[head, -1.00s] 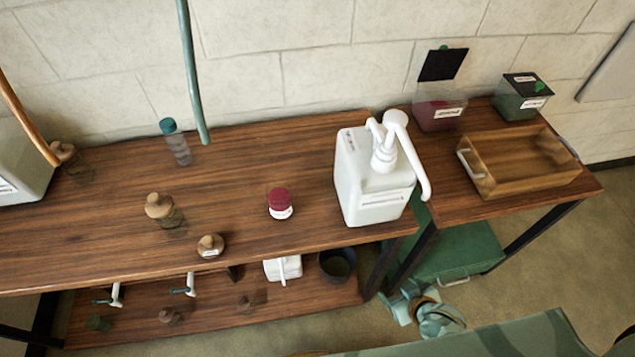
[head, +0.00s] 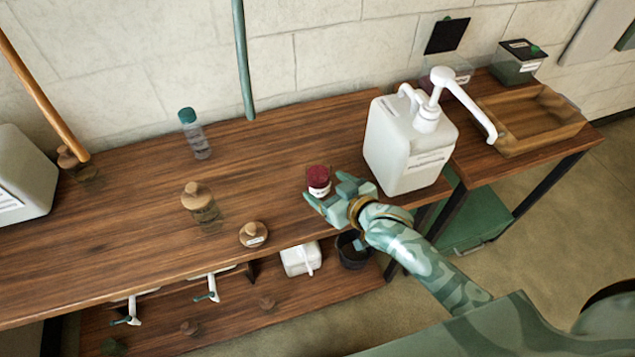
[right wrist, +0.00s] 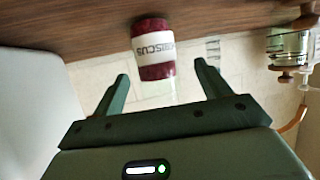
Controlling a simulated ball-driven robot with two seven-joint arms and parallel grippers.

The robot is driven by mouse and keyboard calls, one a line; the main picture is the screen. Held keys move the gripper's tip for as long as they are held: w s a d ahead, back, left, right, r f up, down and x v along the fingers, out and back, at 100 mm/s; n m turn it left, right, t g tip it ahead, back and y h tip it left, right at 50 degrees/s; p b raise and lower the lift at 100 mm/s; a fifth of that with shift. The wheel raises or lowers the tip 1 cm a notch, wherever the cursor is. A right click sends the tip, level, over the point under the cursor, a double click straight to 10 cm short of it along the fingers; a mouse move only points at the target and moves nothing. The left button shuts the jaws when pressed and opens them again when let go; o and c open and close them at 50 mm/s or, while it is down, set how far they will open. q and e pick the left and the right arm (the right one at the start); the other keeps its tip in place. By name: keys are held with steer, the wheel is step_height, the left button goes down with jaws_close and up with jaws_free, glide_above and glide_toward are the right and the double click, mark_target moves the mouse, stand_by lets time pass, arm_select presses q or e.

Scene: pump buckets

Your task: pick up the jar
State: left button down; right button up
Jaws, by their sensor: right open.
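A small jar with a dark red lid (head: 318,175) and a white label stands on the wooden table near its front edge. In the right wrist view the jar (right wrist: 153,48) shows dark red with a white label ending in "BISCUS", upside down. My right gripper (head: 327,192) is open at the jar's near side. In the right wrist view its two fingers (right wrist: 161,72) are spread, with the jar just ahead of the gap between them. I cannot tell whether a finger touches it. My left gripper is not in view.
A large white pump bucket (head: 405,150) stands close to the right of my gripper. A cork-topped jar (head: 200,205) and a small round cork-lidded container (head: 254,235) are to the left. A teal-capped bottle (head: 194,135) is behind. A wooden tray (head: 545,145) is at the far right.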

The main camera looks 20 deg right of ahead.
mark_target(326, 184)
steer(key=x, duration=0.1)
steer(key=b+x, duration=0.1)
steer(key=x, duration=0.1)
steer(key=b+x, duration=0.1)
steer(key=x, duration=0.1)
steer(key=shift+w+d+f, duration=0.1)
steer(key=shift+d, duration=0.2)
steer(key=shift+w, duration=0.15)
steer(key=c, duration=1.3)
step_height(326, 184, up, 10)
steer(key=p, duration=0.4)
